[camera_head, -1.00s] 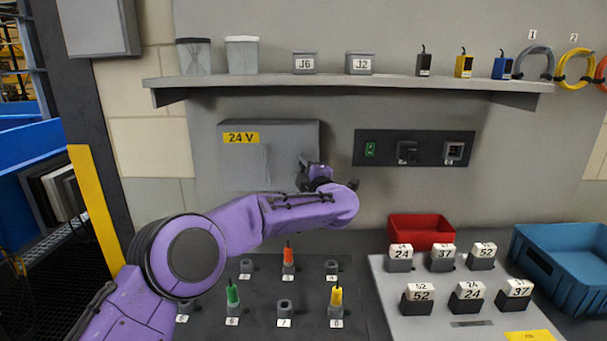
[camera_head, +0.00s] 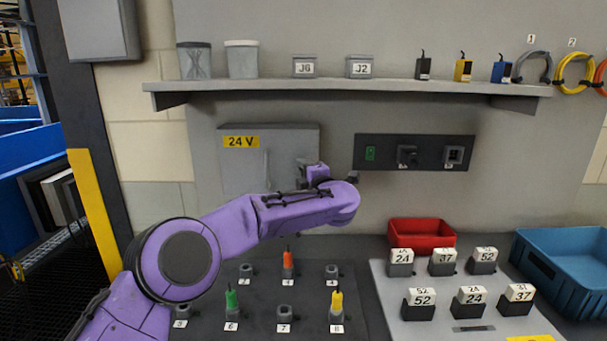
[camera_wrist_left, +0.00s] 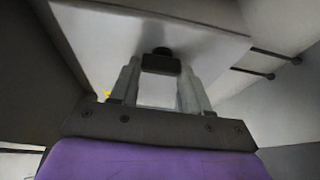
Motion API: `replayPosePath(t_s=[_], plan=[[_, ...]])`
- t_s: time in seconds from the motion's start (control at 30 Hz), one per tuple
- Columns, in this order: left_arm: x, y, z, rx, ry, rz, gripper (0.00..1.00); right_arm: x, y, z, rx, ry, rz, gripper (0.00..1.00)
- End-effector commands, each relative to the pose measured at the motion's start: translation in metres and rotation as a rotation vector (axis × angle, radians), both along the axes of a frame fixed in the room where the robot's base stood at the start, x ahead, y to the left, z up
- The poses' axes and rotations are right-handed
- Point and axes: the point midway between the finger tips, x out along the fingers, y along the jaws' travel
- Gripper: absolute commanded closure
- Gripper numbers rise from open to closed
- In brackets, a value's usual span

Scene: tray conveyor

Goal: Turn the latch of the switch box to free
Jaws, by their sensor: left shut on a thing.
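The switch box (camera_head: 232,172) is a grey wall box with a yellow "24 V" label, under the shelf in the head view. Its closed front also shows in the left wrist view (camera_wrist_left: 100,45). The latch (camera_wrist_left: 160,64) is a small dark block on a round dark base, between the fingers in the left wrist view. My left gripper (camera_wrist_left: 159,74) is shut on it, one finger on each side. In the head view my left gripper (camera_head: 306,170) is at the box's right edge, and my purple wrist partly hides it and the latch. My right gripper is not in view.
A dark panel (camera_head: 384,152) with a green switch and sockets is on the wall right of the box. A shelf (camera_head: 350,87) with jars and small boxes runs above. Pegs stand on the board below my arm. A red bin (camera_head: 420,241) and blue bin (camera_head: 565,250) stand at the right.

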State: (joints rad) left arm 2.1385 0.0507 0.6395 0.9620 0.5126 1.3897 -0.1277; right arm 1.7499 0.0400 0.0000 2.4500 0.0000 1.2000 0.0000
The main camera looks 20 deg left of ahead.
Motion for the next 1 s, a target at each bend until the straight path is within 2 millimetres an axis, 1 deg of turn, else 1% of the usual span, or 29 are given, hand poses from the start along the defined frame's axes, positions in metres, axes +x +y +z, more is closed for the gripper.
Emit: replayPosePath(t_s=[0.03, 0.1, 0.37, 0.47, 0.57, 0.7, 0.8, 0.9, 1.0], plan=[[0.000, 0.000, 0.003, 0.001, -0.006, -0.002, 0.47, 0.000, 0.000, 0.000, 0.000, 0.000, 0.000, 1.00], [0.000, 0.000, 0.003, 0.001, -0.006, -0.002, 0.28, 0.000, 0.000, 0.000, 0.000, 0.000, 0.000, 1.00], [0.000, 0.001, 0.002, 0.001, -0.003, 0.001, 0.28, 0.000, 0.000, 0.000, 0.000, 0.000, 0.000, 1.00], [-0.006, -0.004, 0.000, 0.001, -0.003, -0.001, 0.28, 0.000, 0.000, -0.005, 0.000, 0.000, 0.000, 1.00], [-0.021, -0.018, -0.002, 0.003, -0.004, -0.004, 0.28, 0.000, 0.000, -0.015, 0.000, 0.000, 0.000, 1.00], [-0.048, -0.040, -0.002, 0.004, -0.005, -0.004, 0.28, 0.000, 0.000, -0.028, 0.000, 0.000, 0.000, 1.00], [-0.064, -0.054, -0.002, 0.004, -0.003, -0.005, 0.28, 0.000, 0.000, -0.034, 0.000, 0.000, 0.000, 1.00], [-0.075, -0.063, 0.000, 0.002, -0.004, -0.004, 0.28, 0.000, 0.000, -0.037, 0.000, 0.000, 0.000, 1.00], [-0.081, -0.067, 0.001, 0.002, -0.004, -0.002, 0.28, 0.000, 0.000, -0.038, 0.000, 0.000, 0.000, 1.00]])
